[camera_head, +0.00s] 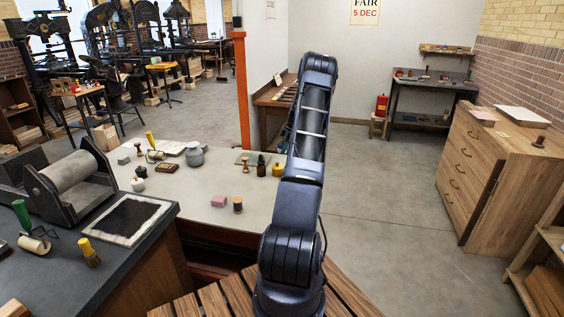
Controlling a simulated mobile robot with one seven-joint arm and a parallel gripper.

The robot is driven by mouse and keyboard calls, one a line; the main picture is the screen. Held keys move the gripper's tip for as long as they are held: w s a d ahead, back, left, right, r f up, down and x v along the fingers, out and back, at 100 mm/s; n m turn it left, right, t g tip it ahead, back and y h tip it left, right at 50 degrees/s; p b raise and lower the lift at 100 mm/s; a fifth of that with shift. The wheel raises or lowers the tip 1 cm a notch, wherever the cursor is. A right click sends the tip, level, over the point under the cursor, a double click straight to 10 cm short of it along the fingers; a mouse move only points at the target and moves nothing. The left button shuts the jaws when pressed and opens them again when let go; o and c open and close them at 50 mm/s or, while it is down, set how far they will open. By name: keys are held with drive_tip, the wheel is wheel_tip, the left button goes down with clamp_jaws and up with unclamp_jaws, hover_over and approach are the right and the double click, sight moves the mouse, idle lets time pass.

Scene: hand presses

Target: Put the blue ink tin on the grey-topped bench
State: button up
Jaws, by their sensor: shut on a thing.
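My arm rises through the middle of the view, and its upper end bends away near the top. My gripper is not visible; the arm hides whatever lies behind it. I cannot make out a blue ink tin for certain. A bench with a pale grey top (200,206) stands left of my arm. On it are a small dark, wood-coloured spool-like thing (238,205), a pink block (218,201), a yellow pot (277,169), a dark bottle (261,165) and a grey pot (194,155).
A dark-topped bench (150,245) at the left holds a roller press (70,180) and an inked plate (126,219). A wooden drawer cabinet (485,165) stands right, a dark workbench (430,84) behind. The floor (385,190) between is clear. An orange post (241,95) rises beyond the pale bench.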

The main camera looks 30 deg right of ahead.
drive_tip(key=shift+f, duration=4.05)
drive_tip(key=shift+f, duration=0.1)
drive_tip(key=o, duration=1.5)
